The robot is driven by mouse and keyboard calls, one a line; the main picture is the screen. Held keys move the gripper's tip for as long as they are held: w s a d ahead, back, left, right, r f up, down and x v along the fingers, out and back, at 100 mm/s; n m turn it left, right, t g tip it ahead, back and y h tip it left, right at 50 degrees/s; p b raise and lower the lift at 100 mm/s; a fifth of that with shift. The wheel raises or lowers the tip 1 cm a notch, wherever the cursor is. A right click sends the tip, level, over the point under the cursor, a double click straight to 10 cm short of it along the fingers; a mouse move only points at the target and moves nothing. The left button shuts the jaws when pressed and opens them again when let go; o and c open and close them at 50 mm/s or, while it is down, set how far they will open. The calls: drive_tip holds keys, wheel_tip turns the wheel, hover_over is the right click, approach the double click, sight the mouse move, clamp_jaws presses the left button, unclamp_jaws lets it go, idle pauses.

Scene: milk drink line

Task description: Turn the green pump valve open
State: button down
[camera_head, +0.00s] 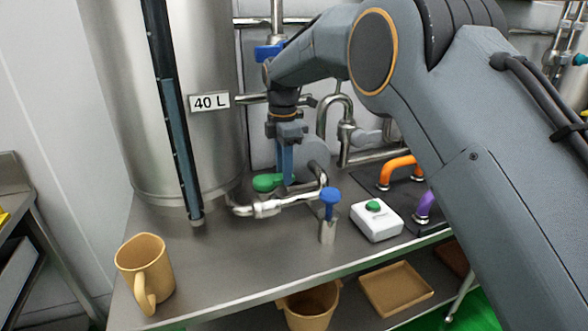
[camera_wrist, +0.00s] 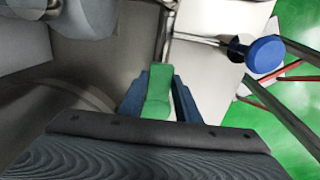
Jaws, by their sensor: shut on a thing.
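The green pump valve handle (camera_head: 268,182) is low beside the steel tank, in front of the grey pump body (camera_head: 312,155). In the wrist view the green handle (camera_wrist: 159,92) lies lengthwise between my two blue fingers. My gripper (camera_head: 287,180) points down and is shut on the handle. The fingers hide part of the handle in the head view. I cannot tell how far the valve is turned.
A steel outlet pipe (camera_head: 280,204) and a blue-topped tap (camera_head: 330,196) stand close in front of my gripper. A white box with a green button (camera_head: 376,218) is to the right. A tan mug (camera_head: 146,272) stands at the front left. The table's front middle is clear.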

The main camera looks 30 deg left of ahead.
drive_tip(key=shift+w+a+r, duration=0.1)
drive_tip(key=shift+a+r, duration=0.05)
drive_tip(key=shift+r, duration=0.05)
drive_tip(key=c, duration=1.4)
unclamp_jaws()
drive_tip(key=shift+o, duration=0.3)
drive_tip(key=shift+f, duration=0.15)
drive_tip(key=shift+r+b, duration=0.9)
drive_tip(key=shift+r, duration=3.05)
